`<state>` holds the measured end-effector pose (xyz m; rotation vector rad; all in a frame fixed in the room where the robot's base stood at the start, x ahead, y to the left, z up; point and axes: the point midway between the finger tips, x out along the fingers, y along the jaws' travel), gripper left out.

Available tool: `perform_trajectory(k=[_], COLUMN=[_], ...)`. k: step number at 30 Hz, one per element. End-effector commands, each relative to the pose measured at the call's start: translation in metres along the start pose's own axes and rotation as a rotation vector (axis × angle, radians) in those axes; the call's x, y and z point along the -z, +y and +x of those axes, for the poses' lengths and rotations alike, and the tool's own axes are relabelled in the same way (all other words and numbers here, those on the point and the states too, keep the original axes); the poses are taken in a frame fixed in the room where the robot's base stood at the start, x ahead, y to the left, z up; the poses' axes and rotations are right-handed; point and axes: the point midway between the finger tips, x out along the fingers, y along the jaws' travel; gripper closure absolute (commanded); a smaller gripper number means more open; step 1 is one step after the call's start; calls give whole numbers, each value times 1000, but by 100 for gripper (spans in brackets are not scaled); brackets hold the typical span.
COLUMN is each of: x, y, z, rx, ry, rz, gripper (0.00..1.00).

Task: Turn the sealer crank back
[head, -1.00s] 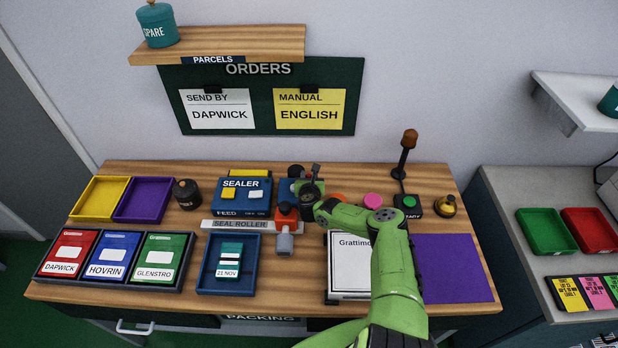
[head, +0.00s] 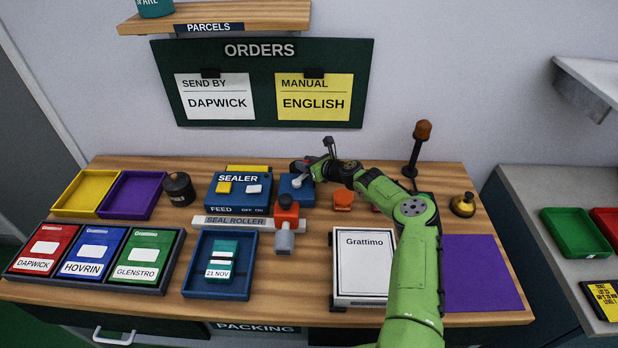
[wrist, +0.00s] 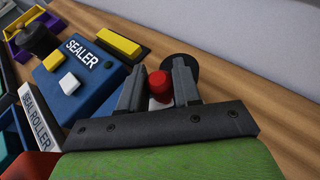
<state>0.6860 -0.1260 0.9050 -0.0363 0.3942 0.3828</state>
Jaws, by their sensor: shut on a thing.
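The sealer (head: 239,190) is a blue box with a yellow and a white button on top, at the back middle of the table; it also shows at left in the wrist view (wrist: 75,75). A smaller blue block (head: 297,190) with a pale crank arm (head: 301,181) stands at its right. My gripper (wrist: 157,76) is shut on a red crank knob (wrist: 158,88), with one dark finger on each side. A black disc (wrist: 181,64) shows behind the fingers. In the head view my gripper (head: 301,167) is above the block, and it hides the knob.
The seal roller (head: 235,221) and a red-and-grey device (head: 285,220) stand in front. The white Grattimo box (head: 364,260) lies at front right, near my arm. An amber lamp post (head: 414,150) stands at back right. Bare wood lies behind the crank.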

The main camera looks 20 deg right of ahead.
Motion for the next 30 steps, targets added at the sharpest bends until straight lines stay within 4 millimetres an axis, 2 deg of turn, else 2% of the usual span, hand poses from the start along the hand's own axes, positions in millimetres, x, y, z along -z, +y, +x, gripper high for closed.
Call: perform_trajectory(k=[1, 12, 27, 28, 30], x=[5, -2, -4, -4, -4], y=[-2, 1, 2, 2, 2], z=[4, 8, 8, 8, 8], rx=[-20, -141, -157, -157, -157], ry=[-3, 5, 7, 7, 7], rz=[-13, -58, -64, -64, -64], gripper=[98, 98, 98, 65, 54])
